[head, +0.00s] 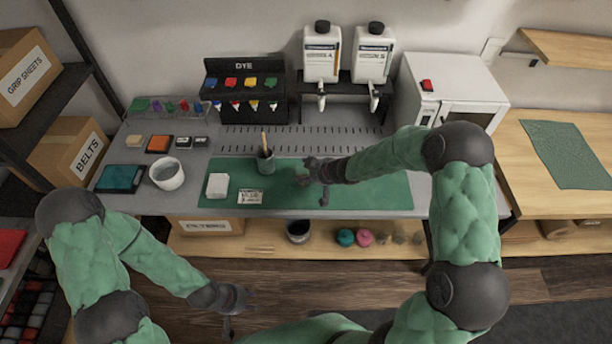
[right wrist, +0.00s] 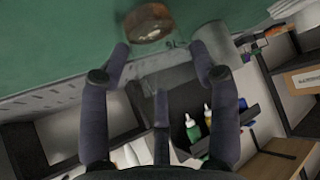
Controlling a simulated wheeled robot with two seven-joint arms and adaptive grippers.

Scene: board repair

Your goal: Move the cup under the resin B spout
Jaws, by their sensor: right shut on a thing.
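My right gripper (head: 304,176) is shut on a cup over the green mat, just right of the grey stick holder (head: 265,162). The cup is hard to make out in the head view; in the right wrist view a faint clear shape lies between the fingers, with an amber-brown round patch (right wrist: 148,22) near the fingertips. Resin B is the right white bottle (head: 373,55), and its spout (head: 374,101) points down at the back of the bench. The resin A bottle (head: 321,52) stands to its left. My left gripper (head: 240,306) is open and empty, low in front of the bench.
A dye rack (head: 244,67) stands left of the bottles, and a white cabinet (head: 450,85) to the right. A white bowl (head: 167,175), a white block (head: 218,185) and a label card (head: 250,191) lie left. The mat's right part (head: 385,190) is clear.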

